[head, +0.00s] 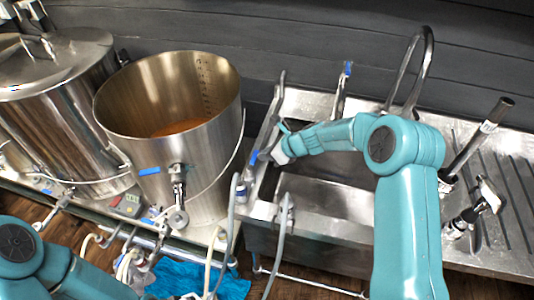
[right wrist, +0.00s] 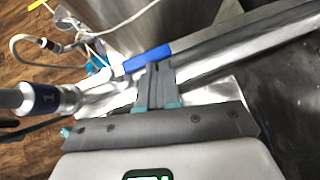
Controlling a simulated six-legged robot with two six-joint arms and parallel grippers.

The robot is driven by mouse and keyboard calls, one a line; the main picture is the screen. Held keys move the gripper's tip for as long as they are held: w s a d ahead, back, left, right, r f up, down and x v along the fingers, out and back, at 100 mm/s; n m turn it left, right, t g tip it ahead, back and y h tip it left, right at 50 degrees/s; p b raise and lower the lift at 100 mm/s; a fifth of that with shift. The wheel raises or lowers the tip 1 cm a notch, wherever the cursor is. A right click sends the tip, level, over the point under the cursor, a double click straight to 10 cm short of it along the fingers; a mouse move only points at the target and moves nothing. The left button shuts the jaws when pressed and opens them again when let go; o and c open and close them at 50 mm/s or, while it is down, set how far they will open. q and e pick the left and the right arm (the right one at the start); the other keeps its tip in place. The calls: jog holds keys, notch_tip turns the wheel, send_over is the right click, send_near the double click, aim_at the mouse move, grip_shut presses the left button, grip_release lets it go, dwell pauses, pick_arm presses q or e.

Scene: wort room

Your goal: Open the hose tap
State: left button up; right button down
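The hose tap's blue lever (head: 253,157) shows at the left edge of the sink, at the tip of my right arm. In the right wrist view the blue lever (right wrist: 148,58) lies crosswise just beyond my fingertips, touching them or very close. My right gripper (right wrist: 157,72) has its two grey fingers together, with no clear gap and nothing visible between them. In the head view the right gripper (head: 276,153) is small and partly hidden by its own wrist. My left arm shows at the lower left, but its gripper is out of frame.
A steel kettle (head: 215,150) with amber liquid and a blue-handled valve (head: 177,170) stands left of the sink (head: 330,200). A lidded kettle (head: 60,90) is farther left. Grey hoses (head: 284,215) hang at the sink front. A blue cloth (head: 200,280) lies below.

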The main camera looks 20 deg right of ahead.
jog(key=shift+f, duration=0.1)
jog(key=shift+d, duration=0.15)
dwell(0.5)
jog(key=s+d+r, duration=0.6)
jog(key=d+r, duration=0.1)
jog(key=d, duration=0.2)
jog(key=shift+b, duration=0.35)
